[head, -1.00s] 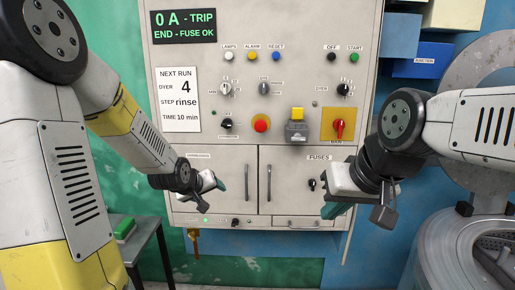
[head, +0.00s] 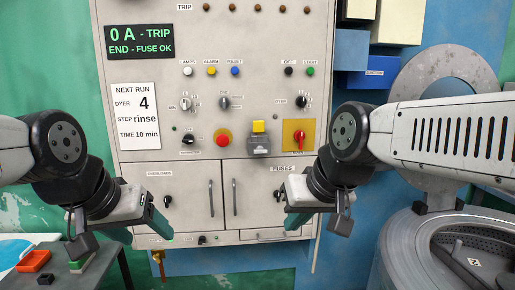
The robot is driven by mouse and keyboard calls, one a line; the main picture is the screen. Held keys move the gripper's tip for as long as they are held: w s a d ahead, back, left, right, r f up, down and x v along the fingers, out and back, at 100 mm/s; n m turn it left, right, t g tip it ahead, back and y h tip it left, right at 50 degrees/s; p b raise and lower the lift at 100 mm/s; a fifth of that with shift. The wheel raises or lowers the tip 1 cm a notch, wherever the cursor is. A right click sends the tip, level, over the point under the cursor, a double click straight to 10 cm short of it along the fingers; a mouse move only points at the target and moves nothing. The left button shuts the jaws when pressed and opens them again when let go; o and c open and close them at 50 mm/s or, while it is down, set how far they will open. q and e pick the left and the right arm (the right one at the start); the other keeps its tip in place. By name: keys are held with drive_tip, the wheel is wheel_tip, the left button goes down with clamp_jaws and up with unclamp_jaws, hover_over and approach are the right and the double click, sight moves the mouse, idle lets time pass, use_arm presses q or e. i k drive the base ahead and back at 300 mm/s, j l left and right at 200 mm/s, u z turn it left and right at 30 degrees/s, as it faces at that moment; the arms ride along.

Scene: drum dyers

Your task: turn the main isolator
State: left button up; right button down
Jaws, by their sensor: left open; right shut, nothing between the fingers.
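The main isolator (head: 300,138) is a red rotary handle on a yellow square plate (head: 289,147), at the right of the control panel in the head view. Its handle stands about upright. My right gripper (head: 291,206) is shut and empty, below the isolator in front of the fuses door, apart from the panel's switches. My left gripper (head: 160,225) is open and empty, low at the left in front of the overloads door.
A red mushroom button (head: 223,138) and a grey box with a yellow top (head: 259,143) sit left of the isolator. Knobs and lamps fill the panel above. Two cabinet doors with long handles (head: 211,198) lie below. A steel drum (head: 410,255) stands at right.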

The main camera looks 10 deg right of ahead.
sight(298, 135)
drive_tip(key=i+z, duration=0.8)
drive_tip(key=k+l+z, duration=0.4)
drive_tip(key=i+j, duration=0.05)
